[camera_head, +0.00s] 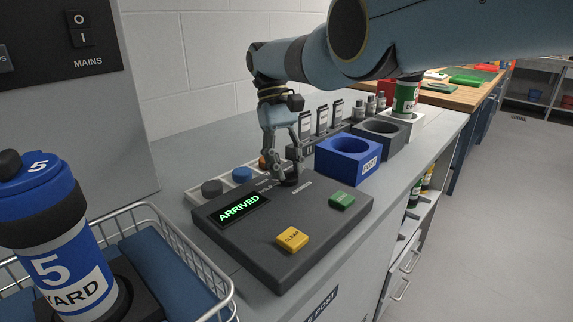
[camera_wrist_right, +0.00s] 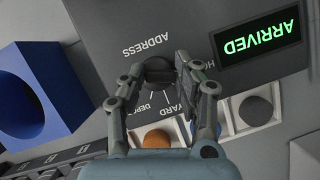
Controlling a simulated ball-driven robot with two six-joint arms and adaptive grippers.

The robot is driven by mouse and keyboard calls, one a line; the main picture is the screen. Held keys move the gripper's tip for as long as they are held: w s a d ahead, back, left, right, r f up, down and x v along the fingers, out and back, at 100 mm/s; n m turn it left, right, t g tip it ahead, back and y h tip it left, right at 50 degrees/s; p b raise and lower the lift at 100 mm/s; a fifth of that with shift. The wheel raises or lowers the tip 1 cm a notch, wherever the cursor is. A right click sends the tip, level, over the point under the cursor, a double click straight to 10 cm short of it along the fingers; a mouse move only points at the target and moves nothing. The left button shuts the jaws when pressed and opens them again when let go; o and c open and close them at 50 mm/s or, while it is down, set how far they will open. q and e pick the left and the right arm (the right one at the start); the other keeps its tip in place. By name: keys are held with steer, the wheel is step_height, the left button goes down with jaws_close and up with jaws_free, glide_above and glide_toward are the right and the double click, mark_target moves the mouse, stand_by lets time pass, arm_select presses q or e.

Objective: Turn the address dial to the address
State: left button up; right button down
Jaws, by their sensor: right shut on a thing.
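The address dial (camera_wrist_right: 158,72) is a small dark knob on the dark control panel (camera_head: 262,262), with "ADDRESS" printed beside it. In the wrist view, "DEPOT" and "YARD" are printed around it, and a word starting with "H" is partly hidden by a finger. My right gripper (camera_head: 287,176) reaches down to the panel, its fingers on either side of the dial and shut on it. It also shows in the right wrist view (camera_wrist_right: 160,74). Which label the dial points to I cannot tell. The display (camera_head: 239,208) reads "ARRIVED" in green. My left gripper is not in view.
The panel has a yellow "CLEAR" button (camera_head: 292,239) and a green button (camera_head: 342,200). A blue socket block (camera_head: 348,162) stands behind it. Several coloured caps lie left of the dial.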

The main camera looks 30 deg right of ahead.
steer(key=c, duration=1)
jaws_free()
steer(key=shift+o, duration=0.2)
